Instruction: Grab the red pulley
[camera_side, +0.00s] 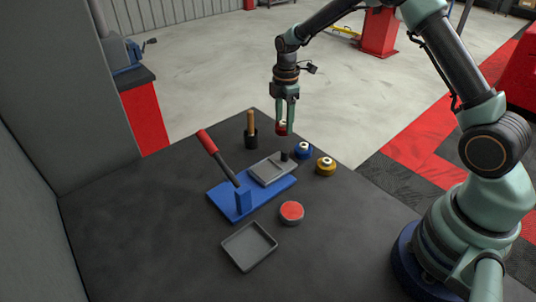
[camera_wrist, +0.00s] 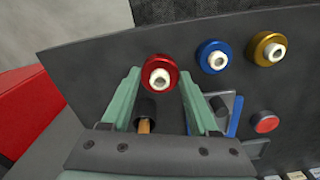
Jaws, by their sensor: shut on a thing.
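The red pulley (camera_side: 282,128) is held between the fingertips of my gripper (camera_side: 284,116), up in the air above the far part of the dark table. In the wrist view the red pulley (camera_wrist: 160,72), with a white hub, sits between the two green fingers of my gripper (camera_wrist: 158,82). The fingers are shut on its sides. In the side view the fingers partly hide it.
A blue pulley (camera_side: 303,150) and a gold pulley (camera_side: 326,166) rest on the table. A blue-based fixture (camera_side: 226,203) has a red-gripped lever. A wooden-handled tool stands in a black cup (camera_side: 251,141). A red-topped disc (camera_side: 291,212) and empty grey tray (camera_side: 249,247) lie nearer.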

